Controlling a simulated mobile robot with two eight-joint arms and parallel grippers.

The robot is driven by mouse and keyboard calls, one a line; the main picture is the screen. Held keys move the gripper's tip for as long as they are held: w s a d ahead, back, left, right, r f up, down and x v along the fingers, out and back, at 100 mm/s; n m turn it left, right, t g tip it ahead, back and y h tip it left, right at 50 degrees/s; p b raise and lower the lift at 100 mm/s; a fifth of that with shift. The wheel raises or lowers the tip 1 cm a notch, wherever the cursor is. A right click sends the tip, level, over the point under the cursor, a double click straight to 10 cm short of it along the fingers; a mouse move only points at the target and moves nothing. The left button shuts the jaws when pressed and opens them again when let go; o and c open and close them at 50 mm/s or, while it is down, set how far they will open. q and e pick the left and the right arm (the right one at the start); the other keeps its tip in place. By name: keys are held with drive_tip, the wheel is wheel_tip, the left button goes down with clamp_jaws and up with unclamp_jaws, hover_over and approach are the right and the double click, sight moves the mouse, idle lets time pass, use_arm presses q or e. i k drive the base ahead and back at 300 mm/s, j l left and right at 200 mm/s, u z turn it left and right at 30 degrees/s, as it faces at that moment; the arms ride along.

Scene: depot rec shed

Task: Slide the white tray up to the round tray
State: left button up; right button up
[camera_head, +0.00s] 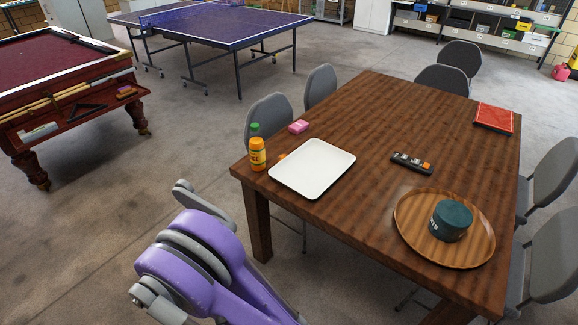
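A wide stretch of bare table separates the two trays. A purple and grey arm of mine shows at the bottom, in front of the table and apart from both trays. I cannot make out either gripper.
A dark remote (411,164) lies behind the gap between the trays. A red book (494,118) lies far right. Grey chairs (269,119) surround the table.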

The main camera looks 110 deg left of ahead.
sight(313, 167)
drive_tip(key=u, duration=3.7)
drive_tip(key=i+j+u, duration=0.1)
drive_tip(key=i+u, duration=0.15)
drive_tip(key=i, duration=0.85)
drive_tip(key=i+l+u, duration=0.1)
drive_tip(key=i+u, duration=0.2)
drive_tip(key=i, duration=0.75)
